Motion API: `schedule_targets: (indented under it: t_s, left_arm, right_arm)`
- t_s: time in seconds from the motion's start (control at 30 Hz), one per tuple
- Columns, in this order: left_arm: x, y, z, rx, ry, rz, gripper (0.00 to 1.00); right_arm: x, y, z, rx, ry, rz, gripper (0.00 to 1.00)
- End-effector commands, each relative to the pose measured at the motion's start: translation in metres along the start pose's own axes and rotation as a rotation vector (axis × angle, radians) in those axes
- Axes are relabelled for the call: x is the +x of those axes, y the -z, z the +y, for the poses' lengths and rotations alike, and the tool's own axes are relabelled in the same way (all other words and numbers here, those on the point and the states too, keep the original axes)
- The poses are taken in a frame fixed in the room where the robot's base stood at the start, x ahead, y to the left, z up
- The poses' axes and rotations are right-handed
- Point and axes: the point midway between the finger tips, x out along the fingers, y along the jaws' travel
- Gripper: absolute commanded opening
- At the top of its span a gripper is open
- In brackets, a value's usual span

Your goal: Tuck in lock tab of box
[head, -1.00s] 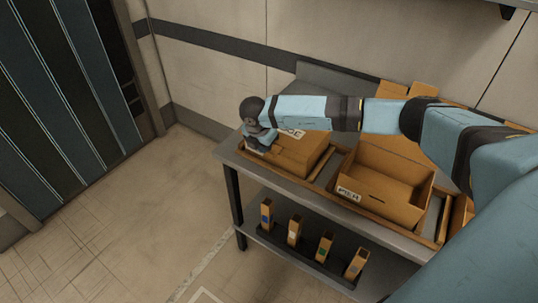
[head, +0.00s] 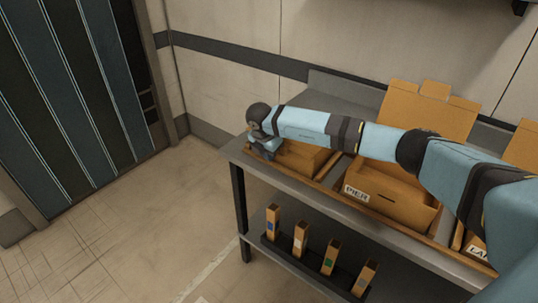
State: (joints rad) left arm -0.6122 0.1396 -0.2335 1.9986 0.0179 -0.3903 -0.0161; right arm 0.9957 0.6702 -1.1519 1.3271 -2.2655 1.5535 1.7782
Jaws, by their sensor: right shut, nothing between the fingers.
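The left cardboard box (head: 306,159) sits at the left end of the table, its top mostly hidden by my right arm. My right gripper (head: 268,152) points down at this box's left end and is shut with nothing in it. Whether it touches the box, I cannot tell. The box's lock tab is not visible. A middle box (head: 400,207), labelled PIER, has a slot in its front wall. Its lid (head: 428,112) stands up behind it with a tab at the top edge. My left gripper is out of view.
The grey table (head: 355,222) has a wooden rim around the boxes. Another box (head: 524,148) with a raised lid is partly in view at the right. Several small upright cartons (head: 300,240) stand on the lower shelf. The floor at left is clear.

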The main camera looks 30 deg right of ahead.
Motion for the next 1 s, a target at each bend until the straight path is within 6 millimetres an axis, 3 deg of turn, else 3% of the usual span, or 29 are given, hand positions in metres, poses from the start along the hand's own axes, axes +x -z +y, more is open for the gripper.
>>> schedule_targets:
  t_s: [0.3, 1.0]
  left_arm:
    - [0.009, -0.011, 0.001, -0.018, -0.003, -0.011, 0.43]
    - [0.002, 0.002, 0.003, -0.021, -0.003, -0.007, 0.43]
  right_arm:
    - [0.018, -0.003, 0.000, 0.002, 0.000, 0.001, 0.00]
    - [-0.001, -0.008, 0.000, 0.001, -0.001, 0.000, 0.00]
